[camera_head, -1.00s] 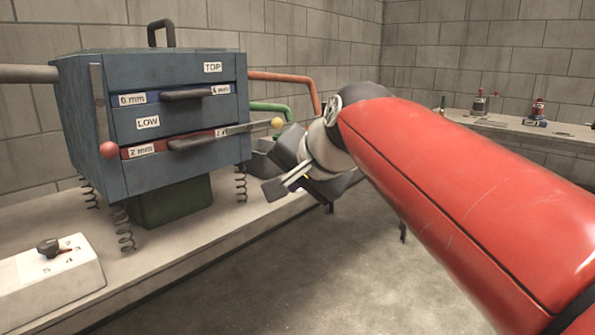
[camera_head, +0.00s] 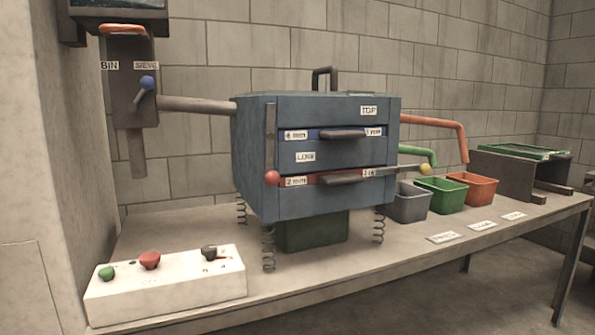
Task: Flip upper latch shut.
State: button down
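The blue sieve box (camera_head: 318,200) stands on springs on the bench. Its upper drawer, below the TOP label (camera_head: 369,111), has a grey handle (camera_head: 342,135). The lower drawer, near the LOW label (camera_head: 305,157), has a handle (camera_head: 343,178). A grey lever (camera_head: 270,135) hangs upright along the front left edge, with a red knob (camera_head: 272,178) at its lower end. Another lever (camera_head: 393,171) sticks out sideways at the right beside the lower drawer, with a yellow knob (camera_head: 425,170) at its end. I cannot tell which lever is the upper latch. My gripper is out of view.
A white control box (camera_head: 165,285) with knobs stands front left on the bench (camera_head: 330,275). A bin/sieve lever panel (camera_head: 127,90) is on the left. Grey, green (camera_head: 443,194) and orange bins stand right of the box. Orange (camera_head: 440,124) and green pipes extend over them.

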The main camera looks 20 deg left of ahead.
aim_at(273, 177)
jog(key=u, duration=1.3)
